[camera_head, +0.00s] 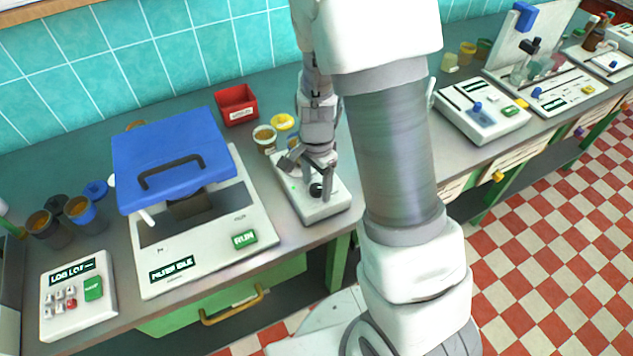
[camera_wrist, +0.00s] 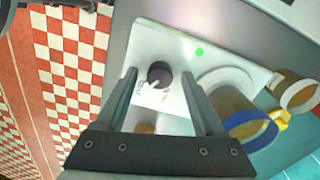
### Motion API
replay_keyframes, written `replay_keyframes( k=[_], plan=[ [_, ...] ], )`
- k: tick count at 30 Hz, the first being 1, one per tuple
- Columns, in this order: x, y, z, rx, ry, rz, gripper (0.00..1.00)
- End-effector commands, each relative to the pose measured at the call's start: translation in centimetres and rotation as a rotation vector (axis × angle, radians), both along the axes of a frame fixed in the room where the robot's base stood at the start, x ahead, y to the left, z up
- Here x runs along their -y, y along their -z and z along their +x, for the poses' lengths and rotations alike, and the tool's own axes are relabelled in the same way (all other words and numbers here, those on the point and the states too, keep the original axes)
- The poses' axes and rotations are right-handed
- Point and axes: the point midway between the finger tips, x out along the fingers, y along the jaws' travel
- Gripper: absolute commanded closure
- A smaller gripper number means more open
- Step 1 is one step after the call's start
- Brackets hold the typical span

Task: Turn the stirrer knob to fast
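The stirrer (camera_head: 325,209) is a white box on the grey bench, and its top also shows in the wrist view (camera_wrist: 160,40). Its black round knob (camera_head: 316,190) is on the front part of the top. In the wrist view the knob (camera_wrist: 159,74) has a pale pointer aimed toward the lower left of the picture. Small labels beside it are too blurred to read. A green light (camera_wrist: 199,51) is lit on the top. My gripper (camera_wrist: 159,75) is open, with a finger on either side of the knob and visible gaps between. In the head view my gripper (camera_head: 312,172) is over the stirrer.
A white machine with a blue lid (camera_head: 172,155) stands close on the left. Jars (camera_head: 265,139), a yellow lid (camera_head: 283,122) and a red bin (camera_head: 237,104) are behind. In the wrist view a blue-rimmed jar (camera_wrist: 250,126) is near the right finger. More devices (camera_head: 482,110) stand right.

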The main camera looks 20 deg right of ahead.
Motion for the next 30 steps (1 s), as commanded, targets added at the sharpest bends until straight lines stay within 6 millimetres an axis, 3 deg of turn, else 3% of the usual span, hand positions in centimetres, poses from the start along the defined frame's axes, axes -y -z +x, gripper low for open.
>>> replay_keyframes(
  k=[11,14,30],
  plan=[
    [0.0,-1.0,0.1,0.003,-0.003,0.000,0.31],
    [-0.1,-2.6,0.1,0.005,-0.004,0.000,0.31],
    [0.0,-14.9,0.1,0.005,-0.001,0.000,0.31]
  ],
)
